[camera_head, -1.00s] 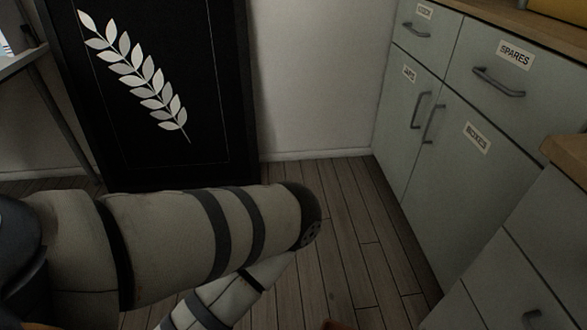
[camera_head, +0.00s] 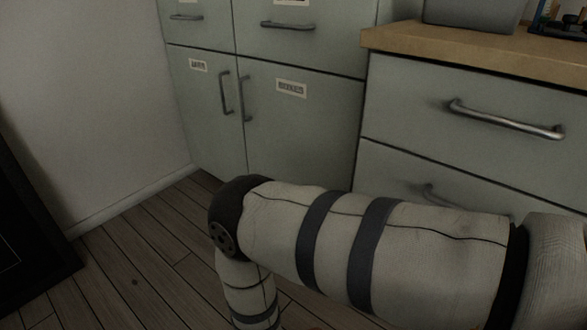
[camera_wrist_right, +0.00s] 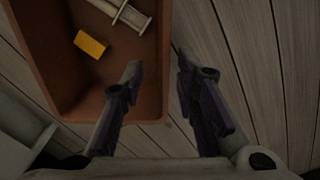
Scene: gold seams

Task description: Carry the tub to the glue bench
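The tub (camera_wrist_right: 65,95) is an open reddish-brown box at the upper left of the right wrist view. A yellow block (camera_wrist_right: 90,44) and a pale tool (camera_wrist_right: 128,14) lie in it. My left gripper is not in view. No bench in view is marked as the glue bench.
Grey-green cabinets (camera_head: 303,122) with handles and labels stand ahead. Free plank floor (camera_head: 130,262) lies at the left, beside a black panel (camera_head: 28,245).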

